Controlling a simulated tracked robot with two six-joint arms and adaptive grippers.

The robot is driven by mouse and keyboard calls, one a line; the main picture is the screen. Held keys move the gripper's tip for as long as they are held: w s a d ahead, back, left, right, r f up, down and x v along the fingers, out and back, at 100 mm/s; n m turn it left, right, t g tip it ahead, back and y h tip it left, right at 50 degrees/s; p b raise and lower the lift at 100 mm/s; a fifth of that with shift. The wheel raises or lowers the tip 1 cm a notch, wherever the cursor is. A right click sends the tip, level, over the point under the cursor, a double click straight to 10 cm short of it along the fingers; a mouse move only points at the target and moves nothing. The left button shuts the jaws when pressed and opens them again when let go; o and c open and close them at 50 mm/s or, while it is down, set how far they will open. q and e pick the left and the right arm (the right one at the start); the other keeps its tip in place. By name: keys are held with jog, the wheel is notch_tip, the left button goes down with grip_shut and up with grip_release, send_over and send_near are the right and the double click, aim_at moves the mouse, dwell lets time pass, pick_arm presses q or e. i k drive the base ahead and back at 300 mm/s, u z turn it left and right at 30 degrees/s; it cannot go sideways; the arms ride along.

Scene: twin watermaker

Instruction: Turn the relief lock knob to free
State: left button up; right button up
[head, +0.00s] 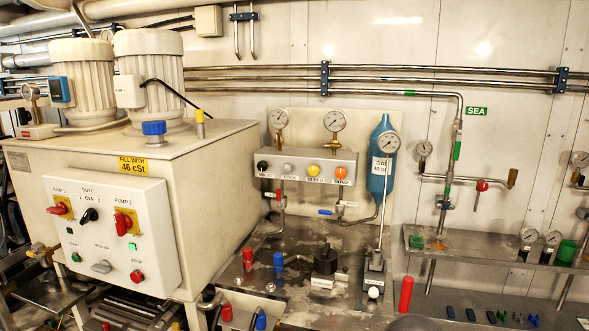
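A grey valve block (305,168) is fixed to the back wall, right of the white tank. Its front carries a black knob (262,166), a grey knob (288,168), a yellow knob (313,170) and an orange knob (341,172), with small labels below them. The labels are too small to read, so I cannot tell which knob is the relief lock or how it is set. Neither of my grippers shows in the head view.
Two gauges (334,120) stand above the block. Below it are a blue-handled valve (326,212) and a red-handled valve (347,204). A blue cylinder (382,150) stands close on the right. The white tank (215,180) with a control box (112,235) bounds the left.

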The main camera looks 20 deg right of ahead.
aim_at(287, 168)
jog(key=i, duration=0.9)
